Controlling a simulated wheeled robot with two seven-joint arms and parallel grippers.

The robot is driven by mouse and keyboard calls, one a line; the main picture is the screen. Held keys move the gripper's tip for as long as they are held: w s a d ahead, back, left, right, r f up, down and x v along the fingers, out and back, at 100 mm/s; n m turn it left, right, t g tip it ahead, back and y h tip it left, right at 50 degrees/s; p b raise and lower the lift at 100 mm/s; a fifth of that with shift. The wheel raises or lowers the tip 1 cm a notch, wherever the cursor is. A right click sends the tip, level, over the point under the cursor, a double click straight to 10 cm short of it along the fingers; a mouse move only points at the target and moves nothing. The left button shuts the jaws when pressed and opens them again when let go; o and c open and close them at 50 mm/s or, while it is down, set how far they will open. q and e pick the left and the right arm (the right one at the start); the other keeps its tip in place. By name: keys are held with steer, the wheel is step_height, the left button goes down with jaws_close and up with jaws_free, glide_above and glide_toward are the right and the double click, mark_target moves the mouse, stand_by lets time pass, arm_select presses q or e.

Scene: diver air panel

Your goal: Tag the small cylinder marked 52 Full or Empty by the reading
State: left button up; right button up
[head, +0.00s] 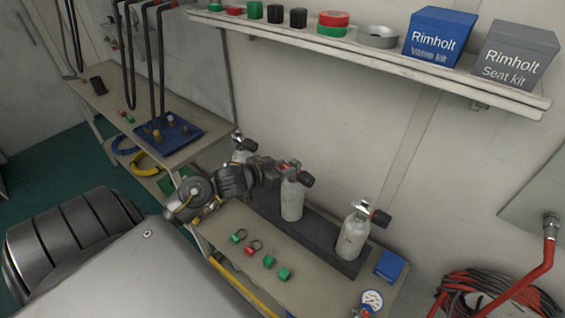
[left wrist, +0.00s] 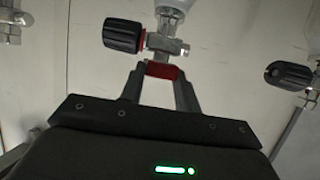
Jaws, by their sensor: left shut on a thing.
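Three small grey-white cylinders with black valve knobs stand on a dark mat (head: 325,249): a back one (head: 240,156), a middle one (head: 292,201) and a front one (head: 352,241). Their numbers are not readable. My left gripper (head: 281,168) is at the valve of the middle cylinder, shut on a small red tag. In the left wrist view the red tag (left wrist: 162,70) is between the fingertips, close to the metal valve (left wrist: 163,43); whether it touches cannot be told. A red tag (head: 252,247) and several green tags (head: 269,261) lie on the bench. A gauge (head: 371,299) lies at the front.
A blue block (head: 390,265) sits beside the front cylinder. A shelf (head: 390,57) above holds coloured caps, a blue box (head: 437,37) and a grey box (head: 514,55). A coiled red hose (head: 480,295) is at right. A blue plate with posts (head: 170,134) is at left.

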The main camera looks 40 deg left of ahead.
arm_select(q)
steer(key=shift+f, duration=0.4)
stand_by(0.5)
steer(key=o, duration=1)
steer(key=shift+o, duration=0.2)
steer(key=v, duration=1.1)
steer(key=shift+w+f, duration=0.1)
steer(key=shift+f, duration=0.05)
